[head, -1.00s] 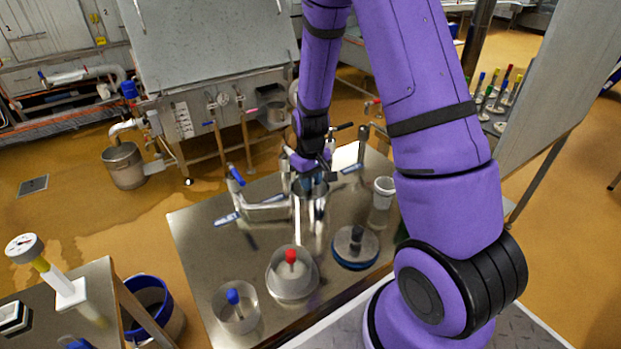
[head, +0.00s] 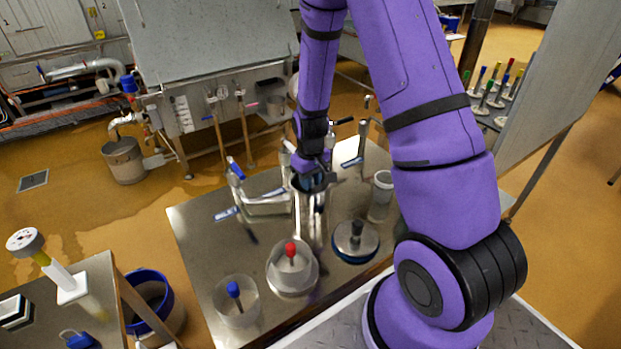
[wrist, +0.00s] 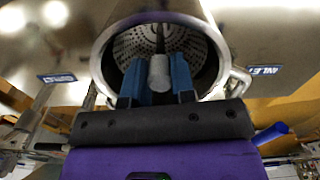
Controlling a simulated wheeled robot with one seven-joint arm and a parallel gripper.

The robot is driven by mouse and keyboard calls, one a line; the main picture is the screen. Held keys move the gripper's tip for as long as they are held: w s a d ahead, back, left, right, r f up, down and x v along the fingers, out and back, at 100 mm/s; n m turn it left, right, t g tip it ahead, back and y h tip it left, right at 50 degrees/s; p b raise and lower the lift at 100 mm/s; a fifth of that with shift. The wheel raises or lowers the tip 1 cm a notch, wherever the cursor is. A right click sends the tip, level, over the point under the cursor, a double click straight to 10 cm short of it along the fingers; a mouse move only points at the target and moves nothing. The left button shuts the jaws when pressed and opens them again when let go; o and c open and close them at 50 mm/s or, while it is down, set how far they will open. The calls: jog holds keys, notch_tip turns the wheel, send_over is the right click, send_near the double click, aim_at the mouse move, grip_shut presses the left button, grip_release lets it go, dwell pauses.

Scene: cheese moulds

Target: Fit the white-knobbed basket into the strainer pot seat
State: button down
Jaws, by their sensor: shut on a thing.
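My gripper (wrist: 158,80) is shut on the pale grey-white knob (wrist: 159,73) of the basket, with one blue finger on each side. In the wrist view a thin stem runs from the knob into a perforated metal bowl (wrist: 135,45). A thick, shiny round metal rim (wrist: 102,62) surrounds the bowl. I cannot tell which perforated surface belongs to the basket and which to the strainer pot, nor how deep the basket sits. In the head view my gripper (head: 311,184) is over the metal pipework at the middle of the table, and my arm partly hides the spot.
The steel table (head: 200,240) also bears a red-knobbed piece (head: 290,262), a blue-knobbed piece (head: 235,300), a black-knobbed piece (head: 355,240) and a white-topped cylinder (head: 382,190). Pipes with a blue-handled valve (head: 236,170) stand left of my gripper. Labels lie beside the rim.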

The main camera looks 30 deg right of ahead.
jog(key=shift+f, duration=0.95)
jog(key=c, duration=0.9)
grip_release()
jog(key=shift+o, duration=0.2)
notch_tip(320, 180, up, 11)
jog(key=shift+f, duration=0.15)
jog(key=s+a+r+t, duration=0.25)
jog(key=s+r, duration=0.45)
jog(key=r, duration=0.5)
jog(key=s+a+r+t, duration=0.1)
jog(key=s+a+r, duration=0.2)
jog(key=s+r, duration=0.65)
jog(key=s+a+r+m+t, duration=0.1)
jog(key=s+r, duration=0.5)
jog(key=s, duration=0.1)
jog(key=shift+r+t, duration=0.35)
jog(key=shift+r, duration=0.05)
